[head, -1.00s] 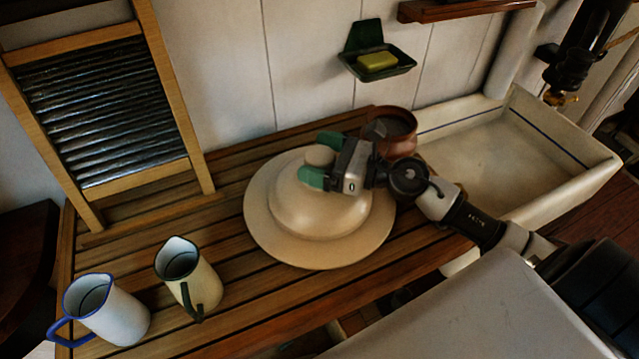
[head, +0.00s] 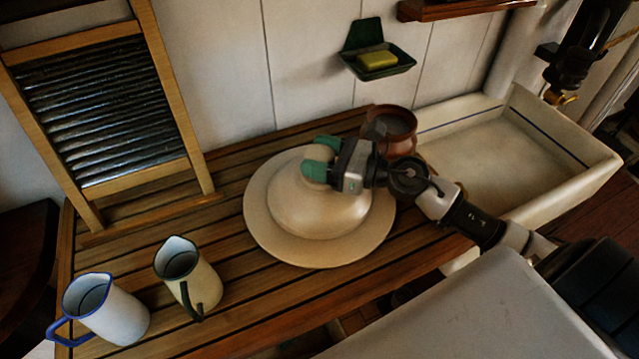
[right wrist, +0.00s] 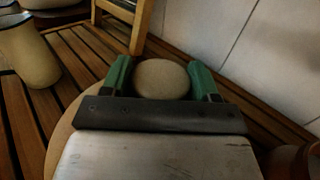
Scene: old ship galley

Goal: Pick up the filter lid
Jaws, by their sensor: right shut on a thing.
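The filter lid (head: 318,212) is a cream dome with a wide flat brim and a round knob on top. It sits on the slatted wooden board in the middle of the head view. My right gripper (head: 321,163) reaches in from the right, its green fingers shut on the lid's knob. In the right wrist view the knob (right wrist: 161,79) lies between the two green fingertips, and part of the brim (right wrist: 62,128) shows at the left. In the head view the gripper covers most of the knob. I cannot tell whether the lid is clear of the board. My left gripper is not in view.
A brown pot (head: 396,125) stands close behind my right gripper. A white sink (head: 480,145) is at the right. A green-handled jug (head: 190,278) and a blue-rimmed jug (head: 105,310) stand front left. A washboard (head: 105,110) leans at the back left.

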